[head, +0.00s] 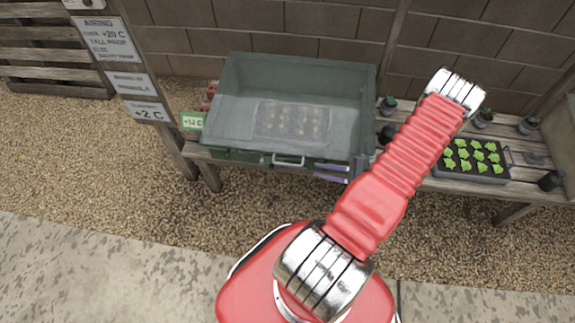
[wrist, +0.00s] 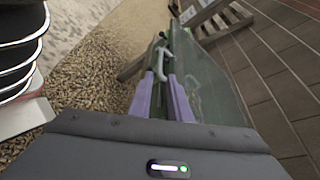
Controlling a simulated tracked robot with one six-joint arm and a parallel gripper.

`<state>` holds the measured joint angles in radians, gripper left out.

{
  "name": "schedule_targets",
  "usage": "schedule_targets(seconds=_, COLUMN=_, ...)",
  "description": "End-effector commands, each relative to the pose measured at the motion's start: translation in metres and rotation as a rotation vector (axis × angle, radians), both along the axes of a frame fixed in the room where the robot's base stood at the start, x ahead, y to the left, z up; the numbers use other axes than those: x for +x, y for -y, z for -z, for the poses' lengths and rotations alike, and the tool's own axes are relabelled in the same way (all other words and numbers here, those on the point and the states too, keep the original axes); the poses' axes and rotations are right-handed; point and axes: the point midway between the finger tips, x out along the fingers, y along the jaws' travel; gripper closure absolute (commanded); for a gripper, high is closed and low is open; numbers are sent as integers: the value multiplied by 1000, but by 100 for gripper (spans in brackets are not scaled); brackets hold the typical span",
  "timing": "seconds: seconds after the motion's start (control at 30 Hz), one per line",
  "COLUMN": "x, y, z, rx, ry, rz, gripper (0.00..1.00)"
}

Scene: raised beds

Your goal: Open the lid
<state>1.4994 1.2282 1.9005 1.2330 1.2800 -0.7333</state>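A green cold frame (head: 228,155) stands on the wooden bench. Its clear lid (head: 232,118) looks down over the box, and a tray of seedlings (head: 292,120) shows hazily through it. A pale bar handle (head: 288,160) is at the lid's front edge; it also shows in the wrist view (wrist: 164,62). My gripper (head: 317,171) has purple fingers and is just right of the handle, pointing left along the front of the box. In the wrist view my gripper (wrist: 162,75) is open and empty, with the handle just beyond its tips. Contact cannot be told.
A black tray of green seedlings (head: 470,160) and small pots (head: 484,118) stand on the bench at right. A green temperature label (head: 192,121) and a post with signs (head: 107,38) are at left. A block wall (head: 330,45) is behind. Gravel in front is clear.

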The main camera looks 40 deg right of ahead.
Motion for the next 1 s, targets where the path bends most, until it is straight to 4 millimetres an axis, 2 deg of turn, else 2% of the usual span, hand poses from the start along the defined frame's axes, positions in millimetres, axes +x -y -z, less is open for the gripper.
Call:
schedule_targets(seconds=0.17, x=3, y=-1, z=0, rx=0, ry=0, rz=-1, gripper=83)
schedule_targets(seconds=0.33, x=13, y=-7, z=4, rx=1, ry=0, rz=-4, gripper=83)
schedule_targets(seconds=1.0, x=91, y=-41, z=30, rx=1, ry=-1, rz=-6, gripper=83)
